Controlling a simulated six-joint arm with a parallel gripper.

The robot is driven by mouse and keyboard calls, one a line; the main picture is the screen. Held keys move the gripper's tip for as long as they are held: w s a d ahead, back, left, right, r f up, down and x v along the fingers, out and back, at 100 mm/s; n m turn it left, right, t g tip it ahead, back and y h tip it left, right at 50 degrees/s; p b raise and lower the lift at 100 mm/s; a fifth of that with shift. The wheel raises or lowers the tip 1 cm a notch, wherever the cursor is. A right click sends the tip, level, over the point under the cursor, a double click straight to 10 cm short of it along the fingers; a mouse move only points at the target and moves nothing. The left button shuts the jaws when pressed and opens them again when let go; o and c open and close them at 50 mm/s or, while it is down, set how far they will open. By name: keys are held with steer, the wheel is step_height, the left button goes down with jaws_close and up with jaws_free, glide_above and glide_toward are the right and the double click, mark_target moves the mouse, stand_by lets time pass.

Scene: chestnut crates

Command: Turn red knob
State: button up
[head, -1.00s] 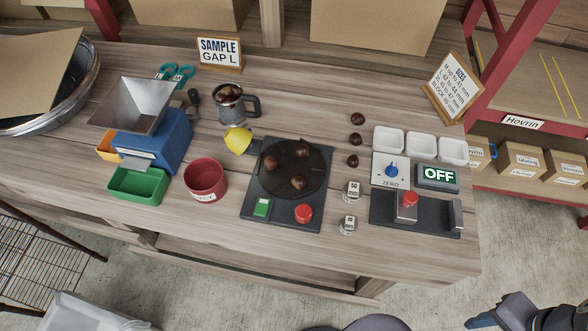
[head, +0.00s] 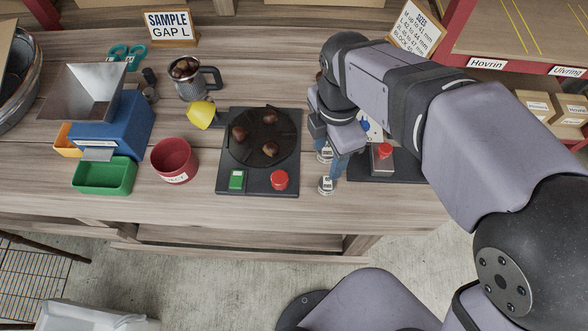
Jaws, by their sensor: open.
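A red knob (head: 385,150) sits on top of a small metal block on the dark measuring base (head: 405,172) at the right of the bench. A second round red knob or button (head: 279,180) is on the front right corner of the black turntable unit (head: 228,160), beside a green switch (head: 236,180). My gripper (head: 337,164) is open, pointing down over the bench between these two red parts, close to the small labelled weights. It is left of the metal block and apart from both red parts. My arm hides most of the measuring base, the OFF display and the white trays.
Two labelled metal weights (head: 326,186) stand around my fingertips. Several chestnuts lie on the turntable's disk. A red cup (head: 174,161), a yellow scoop (head: 202,114) and a mug of chestnuts (head: 190,85) stand to the left. The bench front (head: 215,207) is clear.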

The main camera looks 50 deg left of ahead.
mark_target(280, 177)
steer(key=s+a+n, duration=0.4)
steer(key=s, duration=0.1)
steer(key=s+a+n, duration=0.2)
steer(key=s, duration=0.1)
steer(key=shift+s+r+n, duration=0.15)
steer(key=shift+r+n, duration=0.1)
steer(key=shift+n, duration=0.15)
steer(key=shift+f+p, duration=0.7)
steer(key=shift+f, duration=2.95)
steer(key=c, duration=1.1)
